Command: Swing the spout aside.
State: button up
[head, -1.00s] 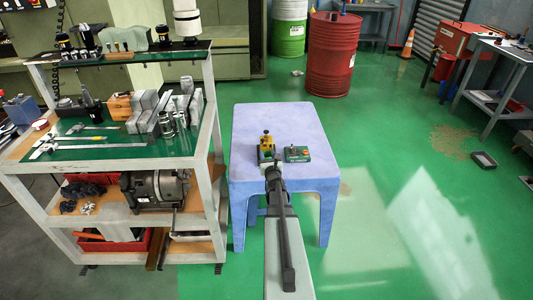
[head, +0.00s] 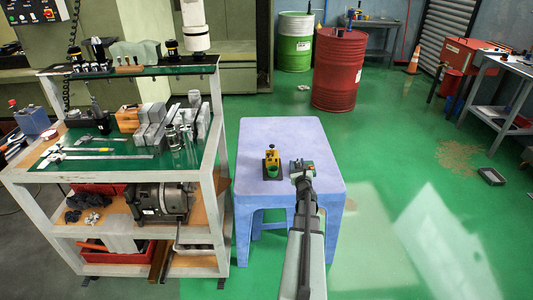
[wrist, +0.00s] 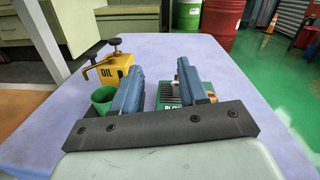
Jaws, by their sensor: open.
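A yellow oil dispenser (head: 272,158) stands on the blue-topped table; in the wrist view it is a yellow box marked OIL (wrist: 108,74). In the head view my gripper (head: 302,174) is right of the dispenser.
A green device (wrist: 187,93) stands on the table, partly hidden behind my right finger. The table (head: 325,185) is otherwise clear. A loaded tool cart (head: 225,200) stands close on its left. A red drum (head: 339,75) stands behind.

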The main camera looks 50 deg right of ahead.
jog(key=n+t+y, duration=0.3)
jog(key=t+y, duration=0.1)
jog(key=y, duration=0.3)
send_near(269, 154)
jog(key=x, duration=1.2)
jog(key=shift+w+d, duration=0.1)
jog(key=shift+w, duration=0.1)
grip_shut()
